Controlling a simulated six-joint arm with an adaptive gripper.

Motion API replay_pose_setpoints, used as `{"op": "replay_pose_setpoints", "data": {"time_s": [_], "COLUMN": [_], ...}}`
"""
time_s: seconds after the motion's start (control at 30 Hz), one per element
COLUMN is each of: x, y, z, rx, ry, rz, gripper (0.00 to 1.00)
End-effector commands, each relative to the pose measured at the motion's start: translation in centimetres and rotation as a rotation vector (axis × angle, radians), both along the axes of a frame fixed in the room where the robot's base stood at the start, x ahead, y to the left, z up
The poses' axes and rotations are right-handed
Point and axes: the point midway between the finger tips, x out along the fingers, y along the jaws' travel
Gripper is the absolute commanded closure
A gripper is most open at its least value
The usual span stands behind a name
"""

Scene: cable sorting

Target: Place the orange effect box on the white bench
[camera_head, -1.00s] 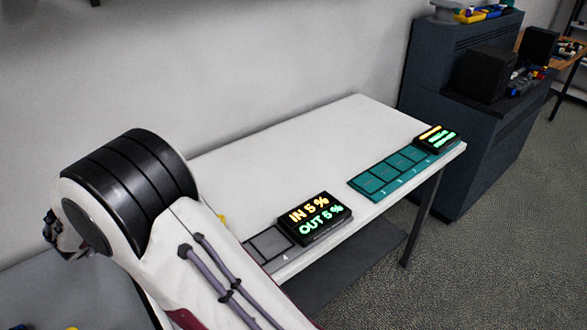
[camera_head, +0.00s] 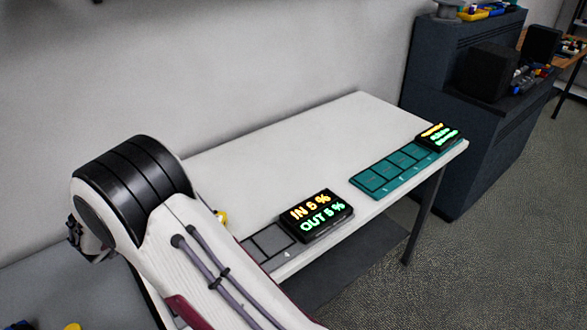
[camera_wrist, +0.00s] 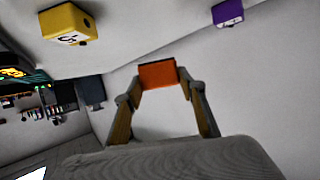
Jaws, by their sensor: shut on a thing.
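The orange effect box (camera_wrist: 158,76) is between the fingertips of my gripper (camera_wrist: 163,84) in the wrist view. The fingers are shut on its two sides. Whether the box touches a surface below it cannot be told. The white bench (camera_head: 290,150) runs from behind my arm to the right in the head view. My arm hides its left part. The orange box and the gripper fingers cannot be made out in the head view.
A yellow box (camera_wrist: 70,24) and a purple box (camera_wrist: 228,12) show in the wrist view. On the bench stand a lit display (camera_head: 316,216), a teal slotted strip (camera_head: 372,180) and a second display (camera_head: 438,137). The bench's back middle is clear. A dark cabinet (camera_head: 440,90) stands beyond.

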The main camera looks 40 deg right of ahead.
Motion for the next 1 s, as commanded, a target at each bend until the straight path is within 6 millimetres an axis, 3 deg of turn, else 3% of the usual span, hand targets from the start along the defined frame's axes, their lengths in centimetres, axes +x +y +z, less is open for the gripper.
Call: {"op": "replay_pose_setpoints", "data": {"time_s": [0.33,0.73,1.0], "x": [0.0,0.0,0.0], "y": [0.0,0.0,0.0], "z": [-0.6,-5.4,-6.2], "rx": [-0.001,-0.002,-0.001], "ry": [0.0,0.002,-0.001], "rz": [0.0,0.0,0.0], "gripper": [0.85,0.85,0.85]}}
